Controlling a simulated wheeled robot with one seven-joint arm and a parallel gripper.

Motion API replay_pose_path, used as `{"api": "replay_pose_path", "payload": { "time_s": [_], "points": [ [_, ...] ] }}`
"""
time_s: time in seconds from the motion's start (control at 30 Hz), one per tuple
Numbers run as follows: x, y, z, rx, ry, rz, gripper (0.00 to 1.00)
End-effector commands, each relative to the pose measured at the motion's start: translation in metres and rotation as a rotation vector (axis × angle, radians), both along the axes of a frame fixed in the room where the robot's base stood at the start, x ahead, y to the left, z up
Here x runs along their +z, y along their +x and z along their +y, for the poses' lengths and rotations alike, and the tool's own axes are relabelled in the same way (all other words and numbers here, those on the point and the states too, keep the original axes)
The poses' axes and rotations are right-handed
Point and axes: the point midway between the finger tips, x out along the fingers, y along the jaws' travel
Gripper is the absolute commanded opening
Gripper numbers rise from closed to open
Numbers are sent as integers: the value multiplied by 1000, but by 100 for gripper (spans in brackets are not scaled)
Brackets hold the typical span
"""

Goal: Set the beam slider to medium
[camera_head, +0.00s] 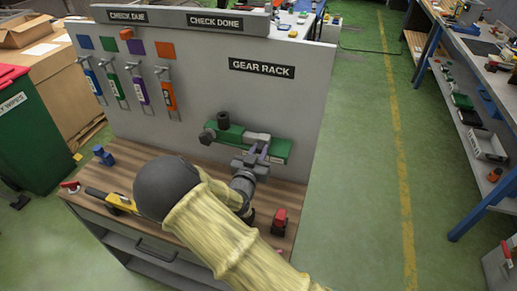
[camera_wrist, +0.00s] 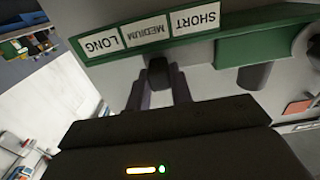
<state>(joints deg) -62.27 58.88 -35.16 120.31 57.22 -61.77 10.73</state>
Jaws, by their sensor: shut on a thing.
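A green rail (camera_head: 230,138) is fixed to the grey board below the GEAR RACK sign. In the wrist view its green edge (camera_wrist: 210,50) carries white labels that appear upside down: LONG (camera_wrist: 101,44), MEDIUM (camera_wrist: 146,31) and SHORT (camera_wrist: 194,19). A dark slider knob (camera_wrist: 158,70) stands close to the MEDIUM label, slightly towards the SHORT side. My gripper (camera_wrist: 158,88) is shut on this knob, with one finger on each side. In the head view my gripper (camera_head: 256,160) reaches the right part of the rail, and the knob is hidden there.
Colored tools (camera_head: 140,90) hang on the board at left. A yellow-and-black tool (camera_head: 110,201), a blue item (camera_head: 103,155) and a red item (camera_head: 280,220) lie on the wooden bench (camera_head: 140,160). The green floor at right is clear up to a blue-legged bench.

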Motion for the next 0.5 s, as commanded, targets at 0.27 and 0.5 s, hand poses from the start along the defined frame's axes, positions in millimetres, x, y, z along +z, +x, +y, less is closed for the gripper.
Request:
{"api": "replay_pose_path", "payload": {
  "time_s": [0.27, 0.5],
  "points": [
    [1, -4, 2, 13, 4, -2, 0],
    [1, -4, 2, 14, 4, -1, 43]
  ]
}}
